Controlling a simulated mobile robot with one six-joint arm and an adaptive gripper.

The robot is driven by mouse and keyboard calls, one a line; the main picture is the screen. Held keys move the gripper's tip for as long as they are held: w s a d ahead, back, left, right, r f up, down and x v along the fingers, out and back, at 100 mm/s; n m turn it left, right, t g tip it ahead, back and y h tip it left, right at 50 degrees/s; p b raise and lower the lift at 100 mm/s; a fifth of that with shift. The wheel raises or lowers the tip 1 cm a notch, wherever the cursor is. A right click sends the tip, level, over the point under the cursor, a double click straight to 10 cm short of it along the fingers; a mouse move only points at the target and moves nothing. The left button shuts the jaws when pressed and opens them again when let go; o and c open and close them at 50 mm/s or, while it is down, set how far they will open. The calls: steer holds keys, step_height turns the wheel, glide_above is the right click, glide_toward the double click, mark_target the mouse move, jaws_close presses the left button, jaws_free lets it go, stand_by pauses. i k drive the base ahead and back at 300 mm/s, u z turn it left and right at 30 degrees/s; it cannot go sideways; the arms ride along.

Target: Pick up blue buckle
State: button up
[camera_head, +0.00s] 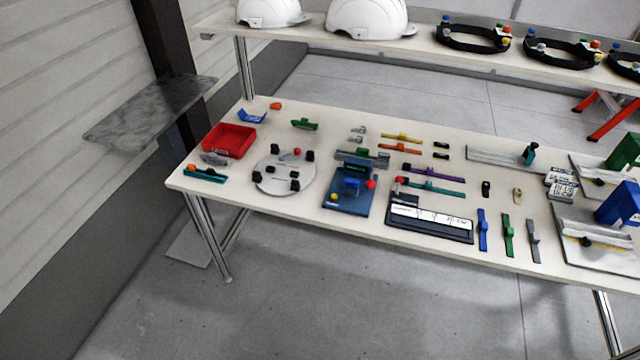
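Several blue things are on the white workbench (300,220), and I cannot tell for certain which is the blue buckle. A small curved blue piece (252,117) lies at the back left, beside a small orange piece. A narrow blue strip (483,232) lies at the front right, beside a green strip (507,236) and a grey strip (533,241). A small blue block (351,185) sits on a dark blue fixture (345,205) near the middle. My gripper is not in view.
A red tray (229,140) and a round grey plate (284,173) with black knobs stand at the left. A black-framed panel (430,222) lies at the front. A raised shelf behind holds white helmets (367,16) and black rings (472,38). Open floor lies in front.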

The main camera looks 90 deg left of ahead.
mark_target(350, 183)
steer(key=k, duration=1.5)
steer(key=u, duration=2.15)
steer(key=i, duration=0.15)
steer(key=u, duration=0.65)
